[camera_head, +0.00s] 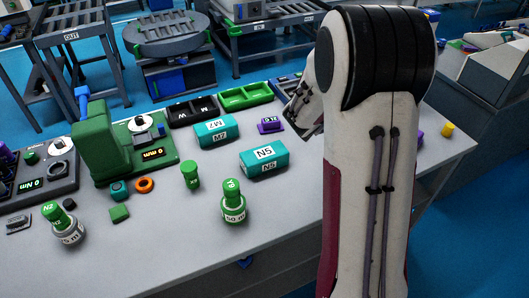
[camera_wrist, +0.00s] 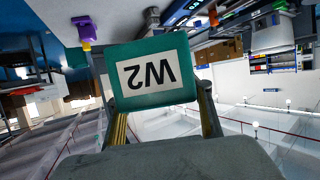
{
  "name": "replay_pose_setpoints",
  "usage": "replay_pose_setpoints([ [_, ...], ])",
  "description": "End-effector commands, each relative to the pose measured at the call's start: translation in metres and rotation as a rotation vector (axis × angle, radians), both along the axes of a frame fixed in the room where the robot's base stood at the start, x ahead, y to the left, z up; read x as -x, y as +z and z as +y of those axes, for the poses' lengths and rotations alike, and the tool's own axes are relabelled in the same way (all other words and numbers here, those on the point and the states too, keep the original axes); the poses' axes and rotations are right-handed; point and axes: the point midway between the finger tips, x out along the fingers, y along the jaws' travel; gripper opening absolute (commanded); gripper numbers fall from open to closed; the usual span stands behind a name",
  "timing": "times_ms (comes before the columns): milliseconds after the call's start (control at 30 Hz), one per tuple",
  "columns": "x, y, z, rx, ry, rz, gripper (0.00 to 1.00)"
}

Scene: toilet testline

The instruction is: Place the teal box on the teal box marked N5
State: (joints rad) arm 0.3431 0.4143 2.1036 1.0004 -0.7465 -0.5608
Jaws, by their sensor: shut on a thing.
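A teal box marked N5 (camera_head: 264,159) lies on the grey table in the head view, left of my arm, with white labels on its top and front. Another teal box (camera_wrist: 152,75) fills the middle of the wrist view, its white label showing a 2 and a letter that looks like W or M. My gripper (camera_wrist: 160,100) is shut on this box, with a finger at each side. In the head view my arm hides the held box and most of the gripper. I cannot tell its height above the table.
A teal box marked M7 (camera_head: 213,131) stands behind and left of N5. A purple block (camera_head: 270,125), a green tray (camera_head: 245,95) and a black tray (camera_head: 192,111) are nearby. Green-topped weights (camera_head: 233,202) stand in front. The table's front right is clear.

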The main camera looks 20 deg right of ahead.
Motion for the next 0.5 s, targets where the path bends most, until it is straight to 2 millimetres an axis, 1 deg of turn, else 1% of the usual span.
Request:
replay_pose_setpoints([
  [133,-0.013,0.009,0.009,0.002,0.092,-0.001,0.20],
  [500,-0.038,0.016,0.037,0.002,0.284,0.000,0.20],
])
